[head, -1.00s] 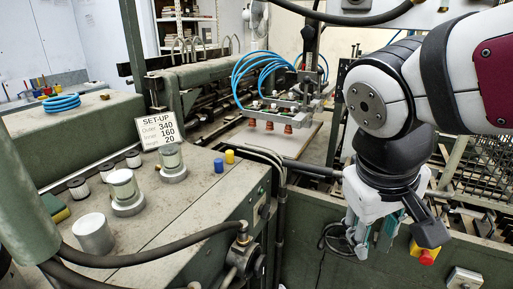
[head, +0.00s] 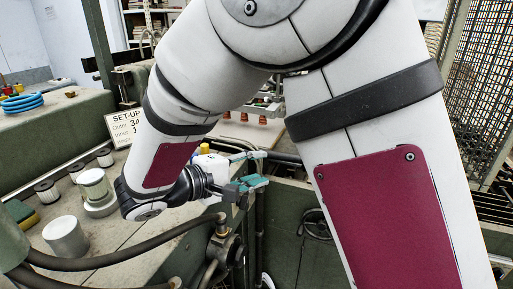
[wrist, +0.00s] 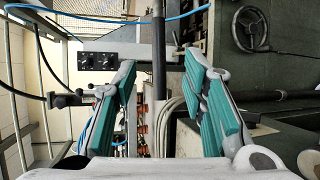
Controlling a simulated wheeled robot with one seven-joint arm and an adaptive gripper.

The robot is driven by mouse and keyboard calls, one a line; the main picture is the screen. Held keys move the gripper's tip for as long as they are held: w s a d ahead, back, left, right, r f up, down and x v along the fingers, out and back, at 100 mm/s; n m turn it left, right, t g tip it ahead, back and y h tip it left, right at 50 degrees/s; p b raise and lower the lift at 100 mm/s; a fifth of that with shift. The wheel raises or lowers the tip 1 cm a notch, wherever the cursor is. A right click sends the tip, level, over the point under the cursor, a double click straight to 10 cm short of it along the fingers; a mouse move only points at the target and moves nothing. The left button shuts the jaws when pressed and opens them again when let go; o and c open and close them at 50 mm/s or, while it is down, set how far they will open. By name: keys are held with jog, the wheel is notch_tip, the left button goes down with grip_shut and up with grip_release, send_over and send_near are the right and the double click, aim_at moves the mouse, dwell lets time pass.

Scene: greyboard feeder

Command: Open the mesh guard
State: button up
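The mesh guard (head: 482,85) stands at the far right of the head view as a dark wire grid in a pale frame. Its lower left part is hidden behind my arm. My gripper (head: 258,168) is well to the left of it, beside the green machine, pointing right with its teal-padded fingers apart. In the wrist view my gripper (wrist: 160,62) is open, with nothing clearly held between the pads. A dark upright pipe shows behind the gap. I cannot make out the guard's handle.
The green machine bench (head: 135,205) with metal cylinders and black hoses lies left of my gripper. A set-up sign (head: 122,126) stands behind. The wrist view shows a handwheel (wrist: 250,28) at upper right and a knob box (wrist: 98,62) at left.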

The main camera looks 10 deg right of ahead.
aim_at(275, 157)
jog(key=shift+n+t, duration=0.4)
jog(key=shift+t, duration=0.4)
jog(key=p+x, duration=0.1)
jog(key=x, duration=0.3)
jog(key=w+a+f+x, duration=0.1)
jog(key=x, duration=0.3)
jog(key=w+p+x, duration=0.1)
jog(key=x, duration=0.3)
jog(key=shift+w+a+f+p, duration=0.2)
jog(key=shift+p, duration=0.15)
grip_shut()
